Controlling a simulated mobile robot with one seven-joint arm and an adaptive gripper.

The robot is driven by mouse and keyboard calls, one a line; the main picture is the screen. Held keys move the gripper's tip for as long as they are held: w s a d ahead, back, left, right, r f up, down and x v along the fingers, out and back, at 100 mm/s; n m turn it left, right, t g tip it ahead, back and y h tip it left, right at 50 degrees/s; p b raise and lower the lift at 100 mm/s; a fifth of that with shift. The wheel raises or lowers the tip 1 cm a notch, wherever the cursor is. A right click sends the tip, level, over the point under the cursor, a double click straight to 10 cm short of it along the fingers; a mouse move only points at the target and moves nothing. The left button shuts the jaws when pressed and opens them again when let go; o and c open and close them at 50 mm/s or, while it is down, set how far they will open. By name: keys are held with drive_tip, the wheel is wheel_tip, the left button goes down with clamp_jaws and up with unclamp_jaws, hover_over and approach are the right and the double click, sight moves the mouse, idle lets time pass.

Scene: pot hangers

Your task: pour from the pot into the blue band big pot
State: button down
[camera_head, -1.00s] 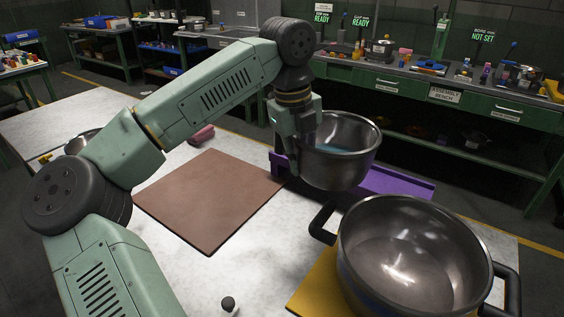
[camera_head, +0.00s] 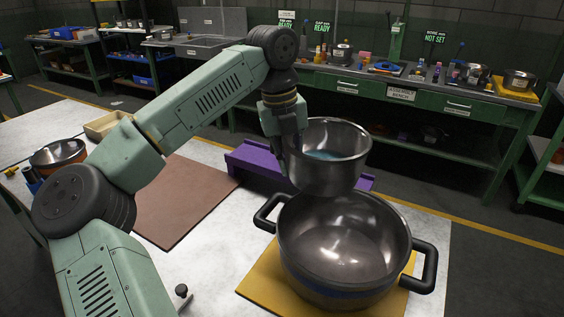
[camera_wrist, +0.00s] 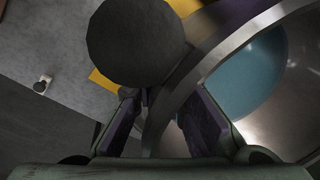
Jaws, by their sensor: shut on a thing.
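My gripper (camera_head: 290,150) is shut at the left side of a steel pot (camera_head: 330,172) and holds it up, roughly upright. Blue contents (camera_head: 328,155) show inside this pot. In the wrist view the fingers (camera_wrist: 160,110) stand on either side of the pot's curved rim (camera_wrist: 205,60), with the blue contents to the right. A dark round shape covers part of that view. The blue band big pot (camera_head: 345,235) stands upright on a yellow mat (camera_head: 252,283), with black handles on both sides. Its inside looks empty. The held pot overlaps its back rim in the picture.
A purple stand (camera_head: 250,165) is behind the big pot. A brown mat (camera_head: 180,205) lies to the left. Another pot (camera_head: 58,153) and a tan tray (camera_head: 105,125) are at the far left. A small dark knob (camera_head: 181,290) stands at the front. Benches are behind.

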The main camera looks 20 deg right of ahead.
sight(289, 149)
drive_tip(key=shift+r, duration=0.1)
idle(0.3)
drive_tip(key=f+b, duration=0.1)
drive_tip(key=b, duration=0.1)
drive_tip(key=f+t+b, duration=0.1)
drive_tip(key=f+b, duration=0.1)
drive_tip(key=shift+w+f+t+b, duration=0.15)
drive_tip(key=shift+w+t+b, duration=0.15)
drive_tip(key=shift+w+b, duration=0.1)
drive_tip(key=r+t+b, duration=0.2)
drive_tip(key=t+b, duration=0.1)
drive_tip(key=shift+w+r+b, duration=0.3)
drive_tip(key=shift+w+r, duration=0.05)
wheel_tip(289, 149, up, 2)
drive_tip(key=t+b, duration=0.1)
drive_tip(key=b, duration=0.2)
drive_tip(key=t+b, duration=0.2)
drive_tip(key=b, duration=0.1)
drive_tip(key=shift+s+r+m+t+y, duration=0.1)
drive_tip(key=shift+r+m+t+y, duration=0.05)
drive_tip(key=shift+m+t+y, duration=0.15)
drive_tip(key=shift+s+t+b, duration=0.1)
drive_tip(key=shift+t+b, duration=0.2)
drive_tip(key=shift+r+t+b, duration=0.35)
drive_tip(key=shift+r+t, duration=0.05)
drive_tip(key=shift+r, duration=0.05)
drive_tip(key=shift+s+r, duration=0.1)
drive_tip(key=shift+r, duration=0.05)
drive_tip(key=shift+b, duration=0.3)
